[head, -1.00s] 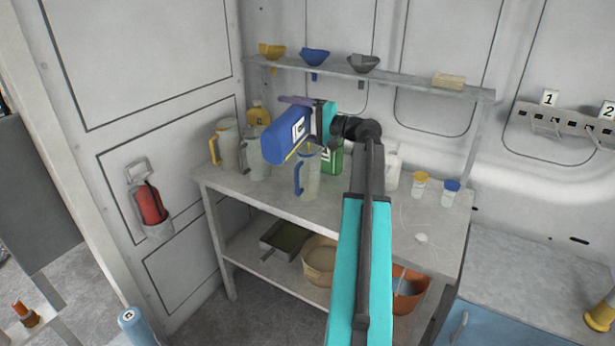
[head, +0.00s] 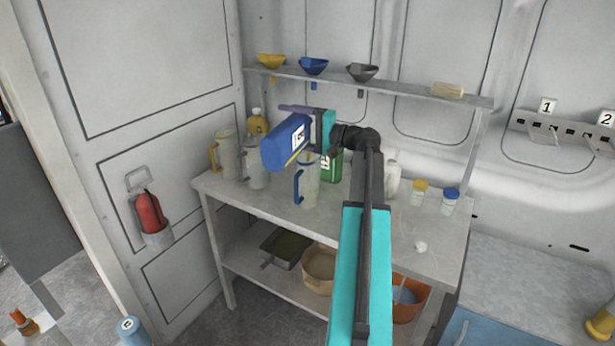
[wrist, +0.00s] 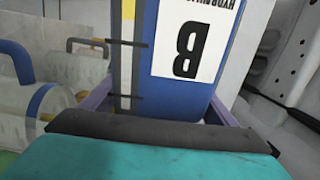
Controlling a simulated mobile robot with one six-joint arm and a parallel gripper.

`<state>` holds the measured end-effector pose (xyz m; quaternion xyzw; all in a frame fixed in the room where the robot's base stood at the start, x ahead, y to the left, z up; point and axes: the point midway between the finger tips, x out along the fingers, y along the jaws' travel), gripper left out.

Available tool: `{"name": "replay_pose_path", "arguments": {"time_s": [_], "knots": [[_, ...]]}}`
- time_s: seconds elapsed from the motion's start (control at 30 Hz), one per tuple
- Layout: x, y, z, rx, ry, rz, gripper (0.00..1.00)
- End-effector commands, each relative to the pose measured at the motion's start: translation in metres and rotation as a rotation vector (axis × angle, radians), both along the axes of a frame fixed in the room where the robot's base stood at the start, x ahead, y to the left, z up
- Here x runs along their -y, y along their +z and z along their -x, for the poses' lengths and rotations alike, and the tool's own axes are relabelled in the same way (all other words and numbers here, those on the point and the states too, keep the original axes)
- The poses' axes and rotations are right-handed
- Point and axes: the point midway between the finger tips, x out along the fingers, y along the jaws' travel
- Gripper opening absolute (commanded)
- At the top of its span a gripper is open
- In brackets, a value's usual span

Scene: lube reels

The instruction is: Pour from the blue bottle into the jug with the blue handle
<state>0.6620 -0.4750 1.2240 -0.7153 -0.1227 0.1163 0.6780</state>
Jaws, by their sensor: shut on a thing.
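My gripper (head: 312,122) is shut on the blue bottle (head: 276,150) and holds it tilted in the air above the bench. In the wrist view the blue bottle (wrist: 222,85) fills the middle, with its white "B" label upside down between my purple fingers. The bottle's mouth is not visible and I see no liquid flowing. The clear jug with the blue handle (head: 310,188) stands upright on the bench, below and slightly right of the bottle, its upper part partly hidden. Its blue handle (wrist: 42,100) also shows at left in the wrist view.
A yellow-handled jug (head: 227,157) and a grey-handled jug (head: 256,170) stand to the left. A green container (head: 331,168) stands just behind the blue-handled jug. A shelf (head: 410,90) with funnels runs above. Small jars (head: 449,202) stand right; the bench front is mostly clear.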

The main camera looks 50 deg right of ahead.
Motion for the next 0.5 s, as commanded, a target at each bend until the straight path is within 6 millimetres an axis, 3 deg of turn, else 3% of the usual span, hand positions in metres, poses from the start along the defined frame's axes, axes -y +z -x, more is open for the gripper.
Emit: {"name": "replay_pose_path", "arguments": {"time_s": [0.5], "knots": [[-0.0002, 0.0039, 0.0, 0.054, 0.0, 0.146, 0.19]]}}
